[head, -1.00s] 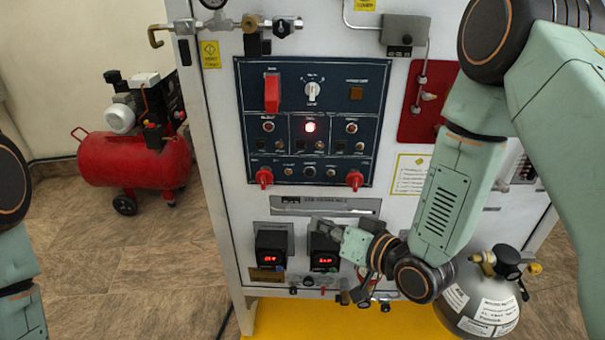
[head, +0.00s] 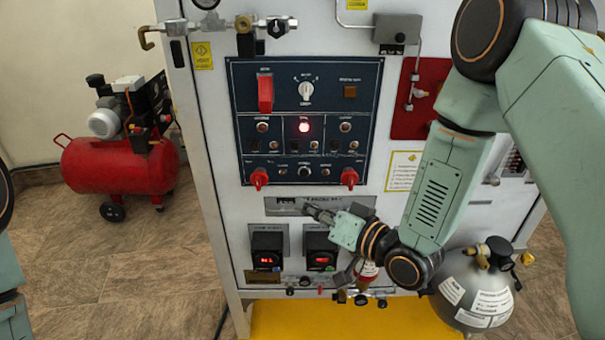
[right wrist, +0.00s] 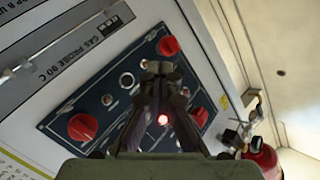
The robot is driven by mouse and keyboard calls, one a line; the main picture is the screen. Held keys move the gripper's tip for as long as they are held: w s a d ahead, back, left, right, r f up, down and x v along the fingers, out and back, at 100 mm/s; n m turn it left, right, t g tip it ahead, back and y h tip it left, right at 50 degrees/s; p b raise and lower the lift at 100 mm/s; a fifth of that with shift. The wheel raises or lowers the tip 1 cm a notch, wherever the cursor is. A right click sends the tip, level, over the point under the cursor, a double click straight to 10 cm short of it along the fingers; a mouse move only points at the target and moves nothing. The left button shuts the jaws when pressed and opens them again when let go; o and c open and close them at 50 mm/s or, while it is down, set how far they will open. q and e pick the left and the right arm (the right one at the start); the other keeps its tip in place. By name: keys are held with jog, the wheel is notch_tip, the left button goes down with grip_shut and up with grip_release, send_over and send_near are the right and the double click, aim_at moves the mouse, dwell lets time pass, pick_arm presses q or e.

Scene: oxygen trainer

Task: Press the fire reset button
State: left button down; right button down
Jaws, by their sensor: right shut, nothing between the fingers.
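The dark blue control panel (head: 275,181) is on the front of the white cabinet. The labels are too small to tell which is the fire reset button. My right gripper (head: 308,208) is shut and empty, below the panel in front of the grey label strip. In the right wrist view its fingers (right wrist: 160,70) cover part of the panel (right wrist: 110,75). My left gripper is out of view.
Two black display units (head: 267,250) (head: 320,250) sit below the gripper. A grey gas cylinder (head: 470,295) stands at lower right by the yellow base (head: 330,320). A red plate (head: 412,100) is right of the panel. A red compressor (head: 120,165) stands left.

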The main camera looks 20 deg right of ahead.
aim_at(304, 173)
jog(key=w+d+b, duration=0.1)
jog(key=w+d, duration=0.1)
jog(key=w, duration=0.5)
jog(key=shift+w+d, duration=0.15)
jog(key=shift+d, duration=0.05)
jog(key=shift+a, duration=0.15)
dwell(0.4)
dwell(0.5)
